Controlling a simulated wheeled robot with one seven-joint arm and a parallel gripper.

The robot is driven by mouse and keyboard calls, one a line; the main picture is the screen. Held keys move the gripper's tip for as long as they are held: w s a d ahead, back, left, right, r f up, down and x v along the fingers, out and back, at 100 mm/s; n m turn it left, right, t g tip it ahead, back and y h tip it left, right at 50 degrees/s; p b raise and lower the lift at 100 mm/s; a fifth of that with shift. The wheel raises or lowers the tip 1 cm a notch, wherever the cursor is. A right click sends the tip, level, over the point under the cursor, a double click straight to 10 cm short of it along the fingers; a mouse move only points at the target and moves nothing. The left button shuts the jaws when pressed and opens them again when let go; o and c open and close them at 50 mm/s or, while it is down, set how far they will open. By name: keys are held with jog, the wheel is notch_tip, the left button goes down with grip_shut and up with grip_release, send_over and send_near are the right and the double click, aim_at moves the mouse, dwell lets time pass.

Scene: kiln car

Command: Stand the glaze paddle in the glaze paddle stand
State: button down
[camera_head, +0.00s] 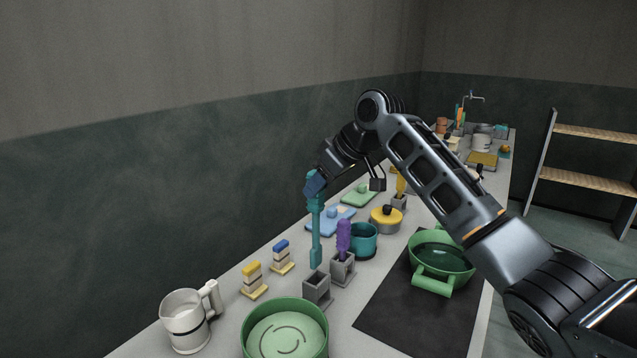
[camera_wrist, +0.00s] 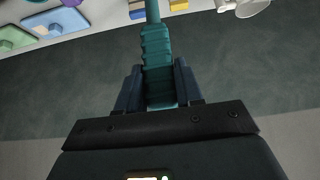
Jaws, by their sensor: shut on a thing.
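The glaze paddle, a long teal tool (camera_head: 316,238), hangs upright from my gripper (camera_head: 316,186) over the counter in the head view. My gripper is shut on the upper grip of the paddle. In the wrist view, the ribbed teal grip (camera_wrist: 156,55) sits between the two blue fingers. An empty grey square holder (camera_head: 317,291), seemingly the glaze paddle stand, is on the counter just below the paddle's lower end. The paddle looks apart from it, slightly above and behind it. The exact gap is hard to tell.
A similar grey holder (camera_head: 343,273) with a purple-handled tool stands close by on the right. A green round dish (camera_head: 285,335), a white mug (camera_head: 186,318), yellow and blue stamps, a teal pot (camera_head: 363,240) and a green pan (camera_head: 440,263) on a dark mat surround it.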

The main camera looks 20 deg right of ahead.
notch_tip(320, 180, down, 11)
jog(key=b, duration=0.4)
jog(key=shift+f, duration=0.15)
dwell(0.5)
jog(key=shift+p, duration=0.3)
dwell(0.8)
jog(key=shift+f+b, duration=0.3)
jog(key=shift+f, duration=0.3)
dwell(1.0)
jog(key=c, duration=0.7)
grip_release()
jog(key=shift+o, duration=0.2)
jog(key=shift+r, duration=0.1)
